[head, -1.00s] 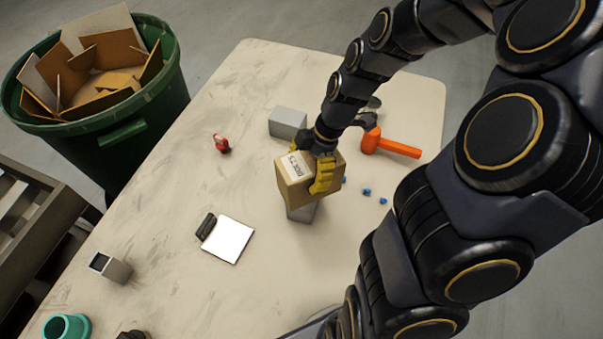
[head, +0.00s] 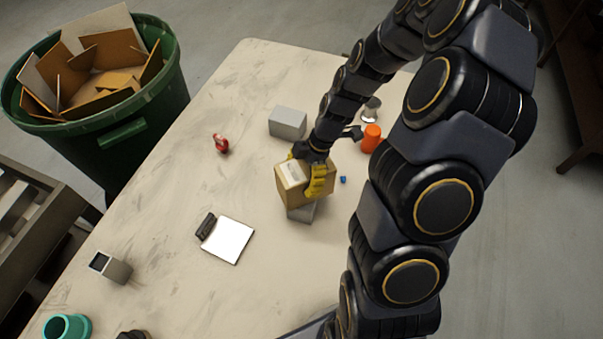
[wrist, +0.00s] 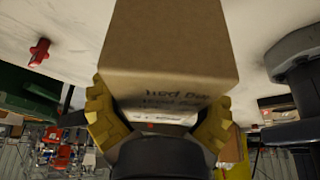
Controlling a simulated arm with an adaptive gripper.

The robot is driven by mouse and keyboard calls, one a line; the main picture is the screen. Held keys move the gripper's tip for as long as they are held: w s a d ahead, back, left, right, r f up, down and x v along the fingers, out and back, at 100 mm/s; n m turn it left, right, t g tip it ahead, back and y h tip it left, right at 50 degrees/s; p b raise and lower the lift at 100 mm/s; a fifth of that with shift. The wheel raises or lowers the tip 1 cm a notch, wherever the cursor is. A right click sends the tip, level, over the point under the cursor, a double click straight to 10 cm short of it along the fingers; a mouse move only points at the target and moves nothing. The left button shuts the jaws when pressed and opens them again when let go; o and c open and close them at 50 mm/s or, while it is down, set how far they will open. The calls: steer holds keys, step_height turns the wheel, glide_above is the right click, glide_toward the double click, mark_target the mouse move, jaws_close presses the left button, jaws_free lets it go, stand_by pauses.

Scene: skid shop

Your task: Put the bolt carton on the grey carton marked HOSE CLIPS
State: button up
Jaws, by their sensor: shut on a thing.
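The bolt carton (head: 292,190) is a tan box with a white label on top. My gripper (head: 308,177) is shut on it, with yellow fingers on its sides. In the wrist view the carton (wrist: 170,55) fills the space between both fingers (wrist: 157,112) and shows dark print. A grey carton (head: 302,214) stands directly below it in the head view, mostly hidden by it. Whether the two touch cannot be told. A second grey carton (head: 287,122) stands apart, farther back on the table. No marking is readable on either grey carton.
A green bin (head: 120,150) of cardboard stands to the left.

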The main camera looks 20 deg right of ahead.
steer(key=o, duration=1.1)
steer(key=v, duration=1.1)
steer(key=shift+r, duration=0.35)
steer(key=s+a+r+m+g+h, duration=0.1)
steer(key=s+a+r+m+h, duration=0.1)
steer(key=s+a+r+m, duration=0.5)
steer(key=s+a+m+h, duration=0.2)
steer(key=s+a+m, duration=0.1)
steer(key=s+m, duration=0.8)
steer(key=shift+s+a+r+g, duration=0.2)
steer(key=shift+s+r+g, duration=0.2)
steer(key=shift+s, duration=0.35)
